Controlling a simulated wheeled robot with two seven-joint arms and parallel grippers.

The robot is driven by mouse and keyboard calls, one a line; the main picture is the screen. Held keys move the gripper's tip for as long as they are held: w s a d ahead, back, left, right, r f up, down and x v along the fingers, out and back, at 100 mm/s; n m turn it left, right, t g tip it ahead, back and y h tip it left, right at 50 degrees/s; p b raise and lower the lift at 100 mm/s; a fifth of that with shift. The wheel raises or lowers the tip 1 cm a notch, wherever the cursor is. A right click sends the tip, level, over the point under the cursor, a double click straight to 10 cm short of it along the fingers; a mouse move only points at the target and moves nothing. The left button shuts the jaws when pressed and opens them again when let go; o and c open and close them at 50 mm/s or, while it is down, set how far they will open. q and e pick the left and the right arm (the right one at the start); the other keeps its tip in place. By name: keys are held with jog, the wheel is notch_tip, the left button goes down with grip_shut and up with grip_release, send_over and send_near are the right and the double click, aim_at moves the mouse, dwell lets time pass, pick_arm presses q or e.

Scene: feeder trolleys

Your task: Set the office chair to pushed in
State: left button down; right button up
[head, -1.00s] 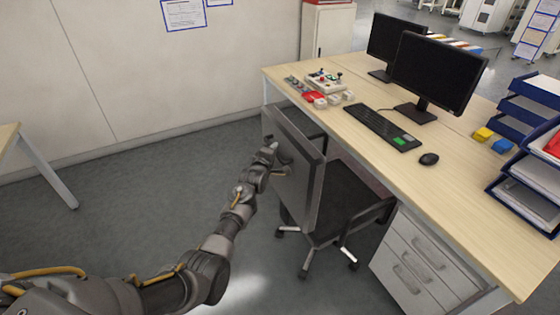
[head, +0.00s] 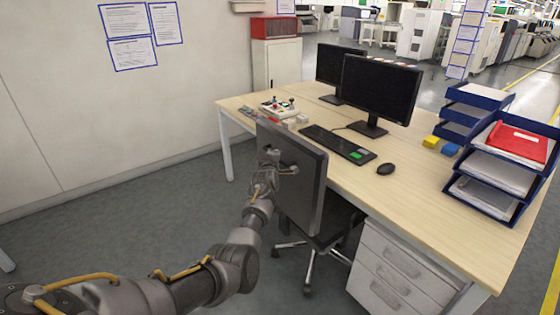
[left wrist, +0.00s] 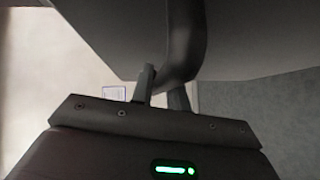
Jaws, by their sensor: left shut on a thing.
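The office chair (head: 305,188) is dark grey with a tall flat backrest and a wheeled base. It stands at the near long side of the desk (head: 408,190), its seat partly under the desktop and its backrest close to the desk edge. My left gripper (head: 284,168) is at the back of the backrest, shut on the chair's handle. In the left wrist view the fingers (left wrist: 162,90) close around the dark curved handle (left wrist: 184,50). My right gripper is in neither view.
A white drawer unit (head: 400,268) stands under the desk, right of the chair. Monitors (head: 380,88), a keyboard (head: 338,143), a mouse (head: 385,169) and blue trays (head: 497,205) are on the desktop. Floor left of the chair is clear.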

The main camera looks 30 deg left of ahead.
pick_arm(q)
jog(key=shift+w+r, duration=0.1)
jog(key=shift+r, duration=0.25)
jog(key=c, duration=1.4)
grip_release()
jog(key=shift+w, duration=0.1)
jog(key=shift+o, duration=0.2)
jog(key=shift+f, duration=0.1)
jog(key=shift+s+d+f, duration=0.1)
jog(key=shift+s+d, duration=0.15)
jog(key=shift+s, duration=0.25)
jog(key=v, duration=0.9)
jog(key=shift+s+p, duration=0.35)
jog(key=shift+s, duration=0.05)
jog(key=shift+d, duration=0.1)
